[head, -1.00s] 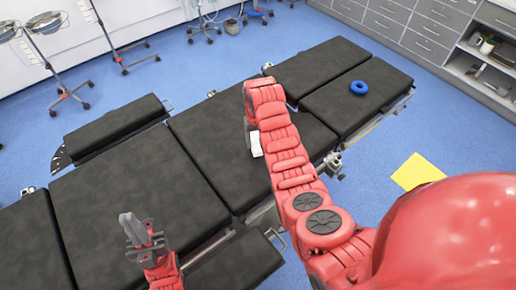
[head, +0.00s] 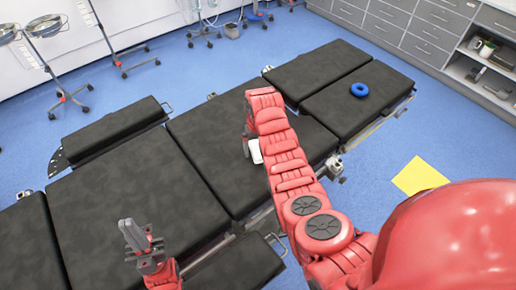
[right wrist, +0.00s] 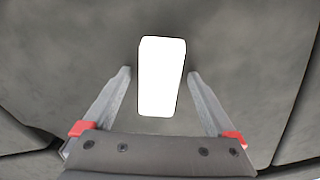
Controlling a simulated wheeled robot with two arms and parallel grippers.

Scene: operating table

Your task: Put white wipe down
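The white wipe (head: 254,150) is a small white rounded rectangle over the dark table pad, partly hidden by my right arm in the head view. In the right wrist view the white wipe (right wrist: 161,76) sits between and beyond the fingertips of my right gripper (right wrist: 160,74). Those fingers are spread apart, with a gap on each side of the wipe. Whether the wipe rests fully on the pad is hard to tell. My left gripper (head: 136,236) is over the table's near-left part, away from the wipe and apparently empty; its finger gap is unclear.
The black padded operating table (head: 105,205) is mostly clear. A blue ring (head: 359,90) lies on its far right pad. A yellow square (head: 420,175) is on the blue floor at the right. Grey cabinets (head: 425,35) stand at the back right, wheeled stands at the back left.

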